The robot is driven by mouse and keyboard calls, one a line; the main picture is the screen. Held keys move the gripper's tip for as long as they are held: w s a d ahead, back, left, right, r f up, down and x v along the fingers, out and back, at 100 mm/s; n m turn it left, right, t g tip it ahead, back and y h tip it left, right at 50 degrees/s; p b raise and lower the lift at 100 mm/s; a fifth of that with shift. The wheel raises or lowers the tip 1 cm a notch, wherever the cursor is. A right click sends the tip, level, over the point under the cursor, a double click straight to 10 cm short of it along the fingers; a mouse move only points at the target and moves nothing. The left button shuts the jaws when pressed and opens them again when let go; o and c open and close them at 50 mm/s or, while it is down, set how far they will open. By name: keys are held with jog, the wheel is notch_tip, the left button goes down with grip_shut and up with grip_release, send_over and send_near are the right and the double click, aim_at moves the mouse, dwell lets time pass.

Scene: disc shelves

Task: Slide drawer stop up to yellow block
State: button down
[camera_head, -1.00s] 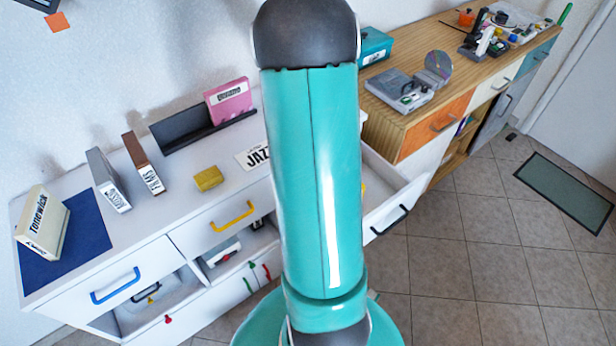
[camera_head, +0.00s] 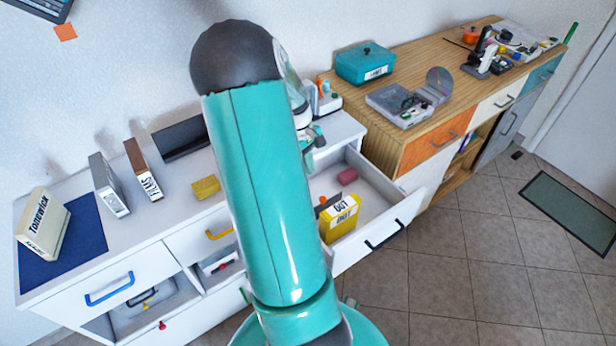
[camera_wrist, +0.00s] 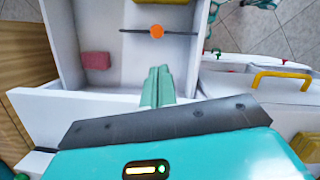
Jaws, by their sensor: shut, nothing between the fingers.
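The drawer stop is a thin dark bar with an orange knob (camera_wrist: 157,31), lying across the open drawer (camera_head: 378,207). In the head view a small orange part of it (camera_head: 322,199) shows next to my arm. A yellow block with a white label (camera_head: 340,218) stands in the drawer towards the front. Its edge shows at the top of the wrist view (camera_wrist: 165,3), with a gap between it and the bar. My gripper (camera_wrist: 158,72) is shut and empty, with its fingertips pointing towards the knob, apart from it in the picture.
A pink block (camera_head: 347,176) lies in the drawer's back part; it also shows in the wrist view (camera_wrist: 96,60). A small yellow block (camera_head: 205,187) lies on the white cabinet top. Drawer walls surround the stop. A teal box (camera_head: 365,64) stands on the wooden cabinet.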

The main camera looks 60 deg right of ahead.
jog(key=x, duration=0.9)
jog(key=shift+f, duration=0.1)
jog(key=s, duration=0.1)
jog(key=s+a, duration=0.1)
jog(key=s, duration=0.1)
jog(key=s+a, duration=0.1)
jog(key=shift+s+a, duration=0.1)
jog(key=shift+s, duration=0.15)
notch_tip(320, 180, up, 9)
jog(key=g, duration=0.2)
send_over(323, 198)
jog(key=w, duration=0.3)
jog(key=x, duration=0.6)
jog(key=a+x, duration=0.1)
jog(key=x, duration=0.2)
jog(key=shift+w+f, duration=0.1)
jog(key=shift+f, duration=0.35)
